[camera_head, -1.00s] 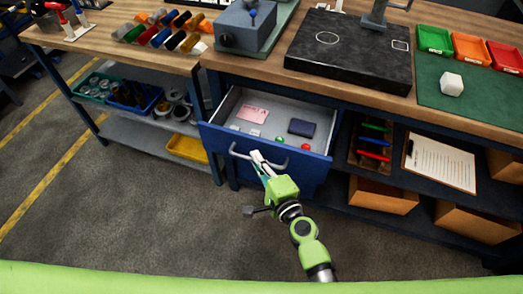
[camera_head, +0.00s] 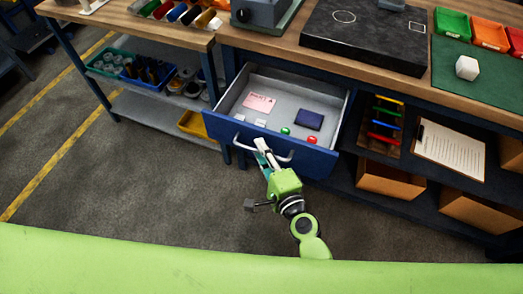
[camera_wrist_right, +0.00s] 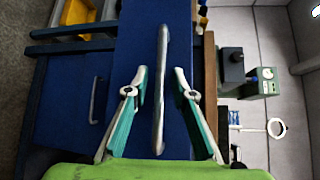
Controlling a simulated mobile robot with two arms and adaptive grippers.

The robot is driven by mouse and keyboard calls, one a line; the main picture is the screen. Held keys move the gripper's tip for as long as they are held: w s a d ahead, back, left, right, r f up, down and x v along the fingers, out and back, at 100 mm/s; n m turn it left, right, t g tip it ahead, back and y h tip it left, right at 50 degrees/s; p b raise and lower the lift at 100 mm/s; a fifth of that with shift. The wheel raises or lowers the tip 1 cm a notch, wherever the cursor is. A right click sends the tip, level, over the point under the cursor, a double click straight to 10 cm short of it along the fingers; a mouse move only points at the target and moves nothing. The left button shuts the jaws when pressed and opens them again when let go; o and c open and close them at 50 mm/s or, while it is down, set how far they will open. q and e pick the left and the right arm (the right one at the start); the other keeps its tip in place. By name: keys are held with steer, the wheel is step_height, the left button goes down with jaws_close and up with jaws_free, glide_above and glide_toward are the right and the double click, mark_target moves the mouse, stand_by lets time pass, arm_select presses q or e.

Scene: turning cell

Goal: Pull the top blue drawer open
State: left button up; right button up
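The top blue drawer (camera_head: 312,158) is pulled well out from under the workbench, its inside showing. Its pale bar handle (camera_head: 283,158) is on the front face. My right gripper (camera_head: 262,147) is at the handle in the head view. In the right wrist view the handle (camera_wrist_right: 160,90) runs between the two fingers of my right gripper (camera_wrist_right: 160,76). The fingers stand apart, with a visible gap on each side of the bar, so it looks open around the handle. My left gripper is not in view.
The drawer holds a pink card (camera_head: 259,102), a dark blue box (camera_head: 309,120), and small green and red items. An open shelf with a clipboard (camera_head: 450,150) is at right. A yellow bin (camera_head: 193,124) is at left. A second blue front with a handle (camera_wrist_right: 95,100) shows in the wrist view. Floor in front is clear.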

stand_by(0.3)
steer(key=shift+s+d, duration=0.2)
steer(key=shift+s, duration=0.1)
steer(key=v, duration=1.1)
steer(key=shift+s, duration=0.15)
steer(key=s+d+f+n+g+h, duration=0.1)
steer(key=s+d+f+n+g, duration=0.15)
steer(key=f, duration=0.75)
steer(key=s+d+f+n+g+h, duration=0.15)
steer(key=d+f+n, duration=0.25)
steer(key=f, duration=0.6)
steer(key=s+d+f+n+g+h, duration=0.1)
steer(key=s+d+f+n+g, duration=0.15)
steer(key=f, duration=0.75)
steer(key=s+d+f+n+g+h, duration=0.1)
steer(key=s+d+f, duration=0.3)
steer(key=s, duration=0.4)
steer(key=s+d+f+n+g+h, duration=0.1)
steer(key=s+d+f+n+g, duration=0.2)
steer(key=s+f, duration=0.4)
steer(key=s+d+f+n+g+h, duration=0.2)
steer(key=s+d+f, duration=0.3)
steer(key=s, duration=0.4)
steer(key=shift+d+f+n+g, duration=0.25)
steer(key=shift+f+n+g, duration=0.2)
steer(key=shift+f+n, duration=0.35)
